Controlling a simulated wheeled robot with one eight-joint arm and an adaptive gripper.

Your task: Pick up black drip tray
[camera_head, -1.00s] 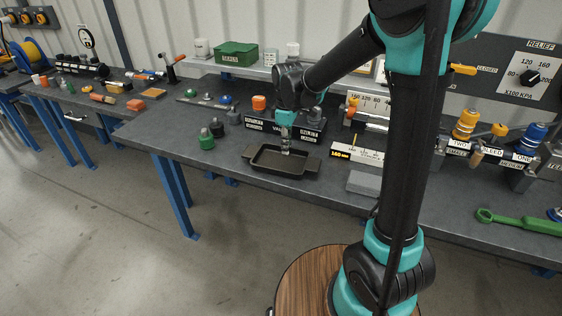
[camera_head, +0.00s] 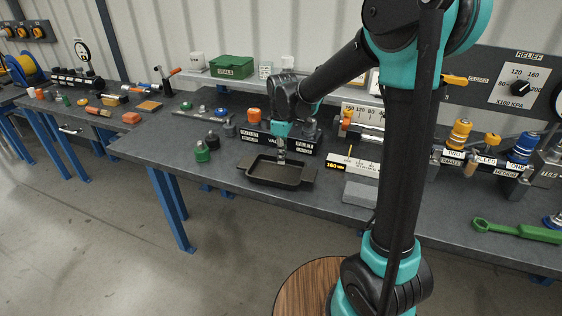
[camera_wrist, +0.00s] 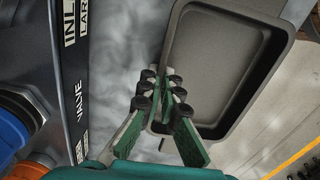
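The black drip tray (camera_head: 276,178), a shallow rectangular pan with a lug at each end, is level at the front of the bench. I cannot tell whether its base touches the bench top. My gripper (camera_head: 281,159) points down at its back wall. In the wrist view the tray (camera_wrist: 213,65) fills the upper right. There my gripper (camera_wrist: 161,78) has one finger on each side of the tray's near wall, with the tips drawn close together on it. The fingers hide part of that wall.
The labelled valve block (camera_head: 262,141) stands close behind the tray. A grey block (camera_head: 361,191) lies to its right and a dark green knob (camera_head: 202,152) to its left. A green wrench (camera_head: 515,231) lies far right. The bench front edge is close.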

